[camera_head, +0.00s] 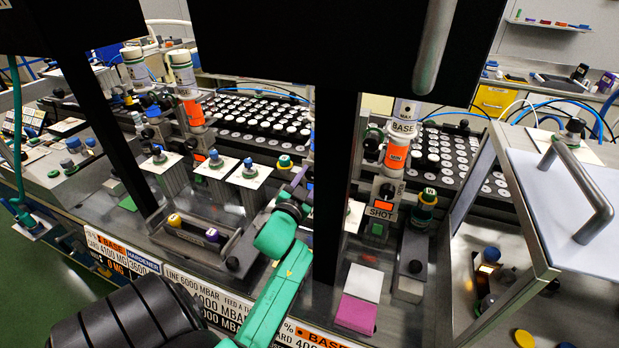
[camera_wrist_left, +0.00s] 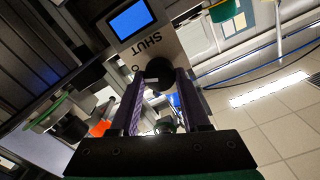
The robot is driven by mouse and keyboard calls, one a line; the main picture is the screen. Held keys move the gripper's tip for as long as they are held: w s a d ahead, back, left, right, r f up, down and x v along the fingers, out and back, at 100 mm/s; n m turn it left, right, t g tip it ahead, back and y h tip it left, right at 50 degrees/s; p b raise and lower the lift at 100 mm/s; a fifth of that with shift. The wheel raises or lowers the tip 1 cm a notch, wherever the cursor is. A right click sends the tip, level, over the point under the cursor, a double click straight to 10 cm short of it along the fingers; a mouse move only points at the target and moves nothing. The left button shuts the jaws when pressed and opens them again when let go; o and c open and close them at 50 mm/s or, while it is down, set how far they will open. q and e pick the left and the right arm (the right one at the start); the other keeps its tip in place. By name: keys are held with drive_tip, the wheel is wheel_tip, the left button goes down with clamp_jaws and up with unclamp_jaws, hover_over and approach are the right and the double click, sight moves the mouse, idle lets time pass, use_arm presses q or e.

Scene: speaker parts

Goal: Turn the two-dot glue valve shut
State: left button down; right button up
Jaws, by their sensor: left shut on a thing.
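My left gripper (camera_wrist_left: 160,85) is shut on a round black knob (camera_wrist_left: 161,74) in the left wrist view, its two dark purple fingers on either side of it. The knob sits on a light grey plate (camera_wrist_left: 158,36) printed SHUT, with a lit blue display (camera_wrist_left: 132,19) above the word. A small ring mark shows on the plate beside the knob. I cannot make out two dots. In the head view my green left arm reaches up to the gripper (camera_head: 299,182), beside a black post that hides part of the valve there. My right gripper is not in view.
Black posts and a dark overhead panel (camera_head: 330,45) block much of the head view. To the right stand a dispenser with a SHOT plate (camera_head: 383,206), a pink block (camera_head: 356,312) and a grey lid with a handle (camera_head: 565,200).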

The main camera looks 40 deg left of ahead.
use_arm(q)
drive_tip(key=m, duration=0.6)
drive_tip(key=shift+r, duration=0.1)
drive_tip(key=m+b, duration=0.1)
drive_tip(key=m, duration=0.3)
drive_tip(key=shift+m, duration=0.4)
drive_tip(key=shift+r+m, duration=0.15)
drive_tip(key=shift+m, duration=0.95)
